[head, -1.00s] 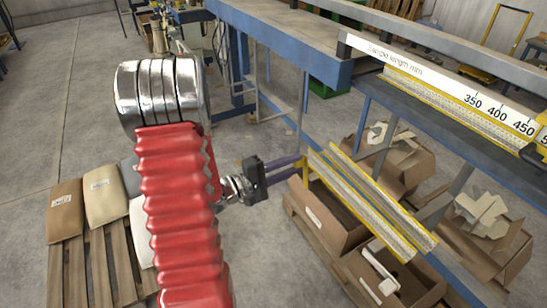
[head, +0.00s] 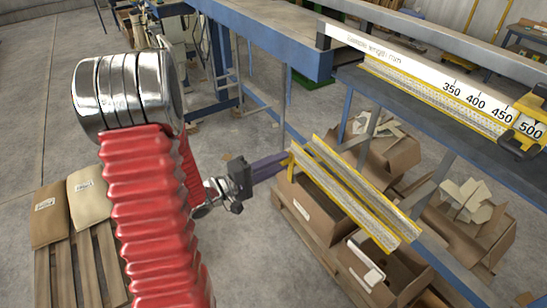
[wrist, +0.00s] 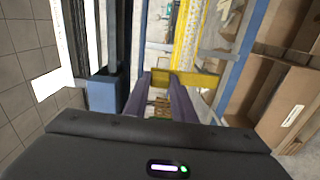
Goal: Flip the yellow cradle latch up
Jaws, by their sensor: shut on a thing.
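The yellow latch (head: 291,162) sits at the near left end of the yellow-edged cradle rails (head: 365,195) in the head view. My gripper (head: 281,163) reaches it from the left, with its purple fingers at the latch. In the wrist view, the fingertips (wrist: 160,79) of my gripper are shut on the yellow latch (wrist: 197,79), which extends to the right past the right finger. The fingers hide part of the latch, and its exact angle is hard to tell.
Open cardboard boxes (head: 311,212) stand on a pallet below the rails. A blue-framed bench with a white length scale (head: 425,82) runs behind at the upper right. Sacks (head: 88,197) lie on a pallet at the left. The floor between is clear.

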